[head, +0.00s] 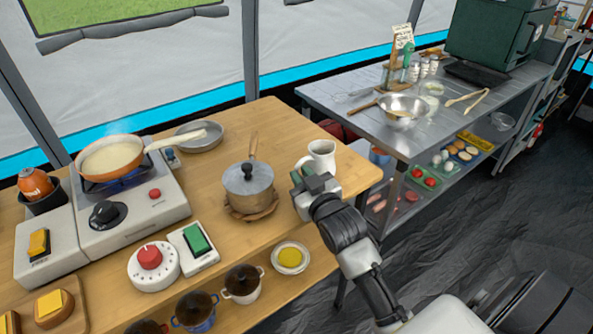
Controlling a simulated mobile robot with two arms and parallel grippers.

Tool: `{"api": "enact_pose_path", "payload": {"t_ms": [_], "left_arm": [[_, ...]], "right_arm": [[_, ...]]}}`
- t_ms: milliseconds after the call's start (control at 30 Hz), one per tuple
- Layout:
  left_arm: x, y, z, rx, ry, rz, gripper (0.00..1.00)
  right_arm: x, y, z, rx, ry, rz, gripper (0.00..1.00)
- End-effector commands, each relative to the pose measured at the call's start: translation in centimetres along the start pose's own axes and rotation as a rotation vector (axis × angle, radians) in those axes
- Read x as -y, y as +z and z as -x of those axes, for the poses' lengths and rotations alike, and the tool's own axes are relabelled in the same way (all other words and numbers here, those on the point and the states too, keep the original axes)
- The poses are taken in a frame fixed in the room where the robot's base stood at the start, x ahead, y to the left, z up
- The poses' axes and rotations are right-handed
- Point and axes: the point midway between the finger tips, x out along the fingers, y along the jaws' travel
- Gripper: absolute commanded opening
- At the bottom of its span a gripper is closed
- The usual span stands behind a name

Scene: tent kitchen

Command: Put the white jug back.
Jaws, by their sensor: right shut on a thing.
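The white jug (321,158) is at the right end of the wooden table, upright, with its handle side toward my right gripper. My right gripper (308,178) is shut on the jug, low on its near left side. The gripper hides part of the jug, and I cannot tell whether its base touches the table. My left gripper is not in view.
A lidded pot (249,188) stands just left of the jug on the wooden table (225,150). A pan (110,157) steams on a burner at left. A metal table (350,112) with a bowl (403,109) stands behind right.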

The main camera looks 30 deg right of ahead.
Motion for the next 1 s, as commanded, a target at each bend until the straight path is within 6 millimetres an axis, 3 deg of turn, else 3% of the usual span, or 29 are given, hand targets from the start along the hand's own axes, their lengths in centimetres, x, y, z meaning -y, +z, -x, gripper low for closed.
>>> {"api": "enact_pose_path", "payload": {"t_ms": [200, 600, 633, 800, 1000], "left_arm": [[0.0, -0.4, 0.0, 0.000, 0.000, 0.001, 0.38], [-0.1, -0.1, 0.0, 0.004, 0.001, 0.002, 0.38], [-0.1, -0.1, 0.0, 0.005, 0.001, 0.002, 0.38], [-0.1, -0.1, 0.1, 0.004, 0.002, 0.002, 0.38], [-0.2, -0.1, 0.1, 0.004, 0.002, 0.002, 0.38]], "right_arm": [[0.0, -0.2, -2.8, -0.005, 0.000, 0.001, 0.00], [0.1, 0.4, -2.7, -0.003, 0.000, 0.001, 0.00], [0.1, 0.6, -2.7, 0.000, 0.000, 0.000, 0.19], [0.1, 0.5, -2.6, 0.000, 0.000, -0.001, 0.43], [0.1, 0.4, -2.6, -0.001, 0.000, -0.001, 0.43]]}}
